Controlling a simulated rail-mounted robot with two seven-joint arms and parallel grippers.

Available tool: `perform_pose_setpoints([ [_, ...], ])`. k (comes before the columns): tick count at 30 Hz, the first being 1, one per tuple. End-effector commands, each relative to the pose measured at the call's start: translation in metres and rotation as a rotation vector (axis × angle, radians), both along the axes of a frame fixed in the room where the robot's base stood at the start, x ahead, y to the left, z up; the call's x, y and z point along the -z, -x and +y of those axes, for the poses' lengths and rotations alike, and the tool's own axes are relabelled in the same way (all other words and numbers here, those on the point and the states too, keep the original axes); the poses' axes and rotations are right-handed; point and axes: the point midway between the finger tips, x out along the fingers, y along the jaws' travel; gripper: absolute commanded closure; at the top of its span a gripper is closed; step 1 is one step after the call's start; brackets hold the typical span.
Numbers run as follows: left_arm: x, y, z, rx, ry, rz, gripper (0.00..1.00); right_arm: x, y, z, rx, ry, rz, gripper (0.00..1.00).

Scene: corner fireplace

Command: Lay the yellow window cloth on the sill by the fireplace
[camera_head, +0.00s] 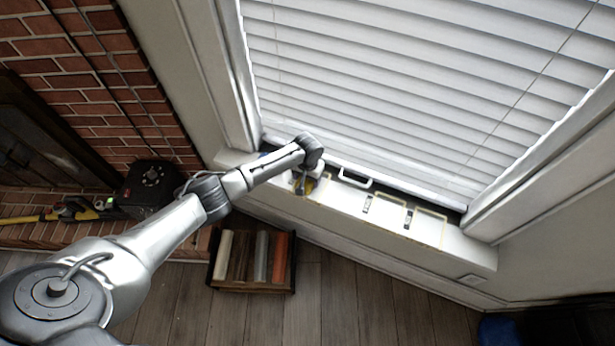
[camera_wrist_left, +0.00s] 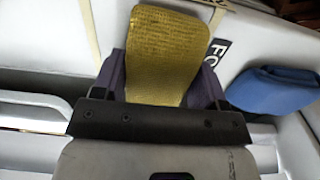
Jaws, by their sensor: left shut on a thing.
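The yellow window cloth (camera_wrist_left: 168,52) is a folded, textured pad between the fingers of my left gripper (camera_wrist_left: 162,88) in the left wrist view. In the head view my left gripper (camera_head: 304,184) is over the left part of the white window sill (camera_head: 340,199), with a bit of yellow showing at its fingers. The gripper is shut on the cloth. Whether the cloth touches the sill is hidden by the gripper. The sill carries thin yellow outlines and small dark labels. My right gripper is not in view.
A blue folded cloth (camera_wrist_left: 274,90) lies beside the gripper in the left wrist view. The sill's right part looks clear. A wooden crate (camera_head: 252,286) stands on the floor; a black device (camera_head: 150,184) sits on the brick hearth.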

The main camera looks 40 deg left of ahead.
Motion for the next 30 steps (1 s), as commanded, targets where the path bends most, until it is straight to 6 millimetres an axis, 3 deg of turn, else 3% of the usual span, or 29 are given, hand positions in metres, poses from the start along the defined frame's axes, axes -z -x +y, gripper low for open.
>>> perform_pose_setpoints([
  [4, 0.003, 0.000, 0.000, 0.000, 0.000, 0.000, 0.56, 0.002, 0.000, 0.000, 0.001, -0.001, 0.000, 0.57],
  [5, 0.002, 0.000, 0.000, 0.000, 0.000, 0.000, 0.31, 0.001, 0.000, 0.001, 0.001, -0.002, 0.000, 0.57],
  [13, 0.002, 0.000, 0.000, 0.000, 0.000, 0.000, 0.05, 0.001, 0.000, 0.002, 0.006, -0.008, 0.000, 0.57],
  [23, -0.003, 0.000, 0.000, 0.000, 0.001, -0.001, 0.04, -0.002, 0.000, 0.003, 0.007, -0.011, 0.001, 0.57],
  [30, -0.042, 0.000, 0.001, 0.001, 0.000, -0.002, 0.04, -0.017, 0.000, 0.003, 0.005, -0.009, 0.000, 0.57],
])
